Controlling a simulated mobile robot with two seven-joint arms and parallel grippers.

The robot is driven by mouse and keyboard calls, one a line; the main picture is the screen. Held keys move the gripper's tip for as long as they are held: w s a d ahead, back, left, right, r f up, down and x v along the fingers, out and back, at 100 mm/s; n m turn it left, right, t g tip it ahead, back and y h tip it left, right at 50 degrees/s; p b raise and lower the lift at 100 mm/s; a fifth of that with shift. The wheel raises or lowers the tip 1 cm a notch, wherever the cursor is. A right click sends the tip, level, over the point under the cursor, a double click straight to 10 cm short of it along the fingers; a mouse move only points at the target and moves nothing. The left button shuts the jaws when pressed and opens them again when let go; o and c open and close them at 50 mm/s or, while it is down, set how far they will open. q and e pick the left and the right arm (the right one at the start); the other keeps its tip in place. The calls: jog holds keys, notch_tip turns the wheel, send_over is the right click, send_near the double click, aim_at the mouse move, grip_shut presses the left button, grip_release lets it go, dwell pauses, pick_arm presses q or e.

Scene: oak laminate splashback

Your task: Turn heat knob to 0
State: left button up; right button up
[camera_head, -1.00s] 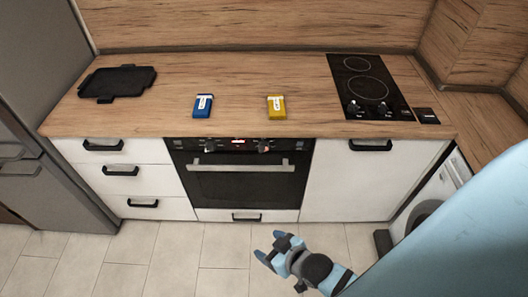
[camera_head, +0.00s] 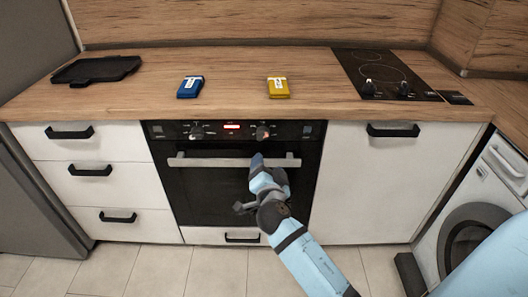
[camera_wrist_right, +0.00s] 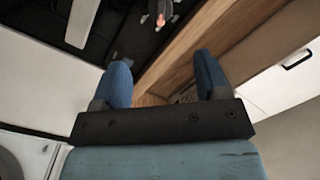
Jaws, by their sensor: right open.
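The oven's control panel has two knobs on either side of a lit red display (camera_head: 232,127). The right knob (camera_head: 262,132) has a reddish glow and the left knob (camera_head: 197,132) is dark. I cannot tell which is the heat knob or read their settings. My right gripper (camera_head: 259,162) is in front of the oven door, just below the right knob and near the handle. In the right wrist view its two blue fingers (camera_wrist_right: 161,66) are open and empty. A knob (camera_wrist_right: 160,19) with an orange-red mark shows beyond them, apart from the fingers. My left gripper is out of view.
The oven handle (camera_head: 235,162) sticks out below the knobs. On the worktop are a black tray (camera_head: 97,69), a blue box (camera_head: 190,87), a yellow box (camera_head: 278,88) and a hob (camera_head: 385,75) with its own two knobs.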

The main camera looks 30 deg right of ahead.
aim_at(264, 137)
jog(key=x, duration=1.4)
jog(key=shift+s+d+r, duration=0.1)
jog(key=shift+r, duration=0.05)
jog(key=c, duration=0.9)
